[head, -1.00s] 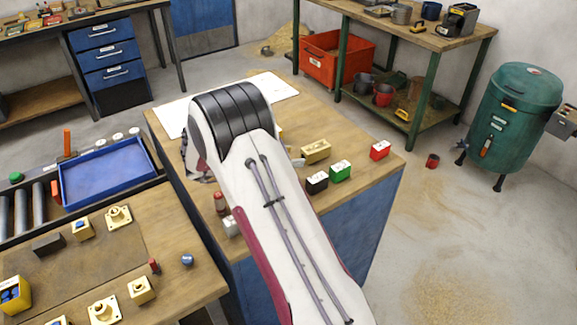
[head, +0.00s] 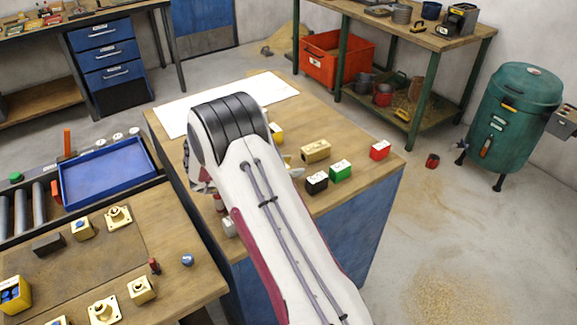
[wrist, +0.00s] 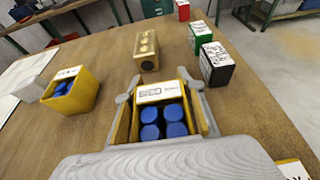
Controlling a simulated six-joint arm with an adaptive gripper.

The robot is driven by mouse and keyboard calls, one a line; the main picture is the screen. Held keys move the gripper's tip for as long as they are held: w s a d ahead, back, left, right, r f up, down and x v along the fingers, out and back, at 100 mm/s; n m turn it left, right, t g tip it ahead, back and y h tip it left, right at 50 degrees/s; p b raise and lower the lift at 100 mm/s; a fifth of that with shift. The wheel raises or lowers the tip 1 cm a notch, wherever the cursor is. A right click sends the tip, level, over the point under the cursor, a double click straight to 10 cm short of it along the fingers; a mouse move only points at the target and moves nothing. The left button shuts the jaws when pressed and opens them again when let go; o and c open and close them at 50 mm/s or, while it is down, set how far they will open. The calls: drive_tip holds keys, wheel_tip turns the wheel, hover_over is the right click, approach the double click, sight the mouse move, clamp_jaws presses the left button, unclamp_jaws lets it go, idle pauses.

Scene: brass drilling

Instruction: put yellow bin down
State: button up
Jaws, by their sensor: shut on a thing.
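My gripper (wrist: 159,84) is shut on a yellow bin (wrist: 160,95) in the wrist view, with one finger on each side. The bin has a white label on its far edge and several blue round-topped pieces inside. I cannot tell whether its base touches the tabletop. A second yellow bin (wrist: 84,98) with blue pieces stands on the table to the left; a yellow bin also shows beside my arm in the head view (head: 277,134). In the head view my arm hides the held bin and most of my gripper.
A brass block (wrist: 147,50) stands beyond the held bin. Black (wrist: 216,66), green (wrist: 200,36) and red (wrist: 183,10) bins stand to the right. A labelled thing (wrist: 293,169) shows at the lower right corner. Bare wood (wrist: 105,55) lies between the second bin and the block.

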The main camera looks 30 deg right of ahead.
drive_tip(key=shift+f, duration=0.1)
drive_tip(key=o, duration=1.1)
drive_tip(key=shift+a, duration=0.1)
drive_tip(key=shift+v, duration=0.75)
drive_tip(key=v, duration=0.3)
drive_tip(key=shift+a+r, duration=0.2)
drive_tip(key=shift+r, duration=3.5)
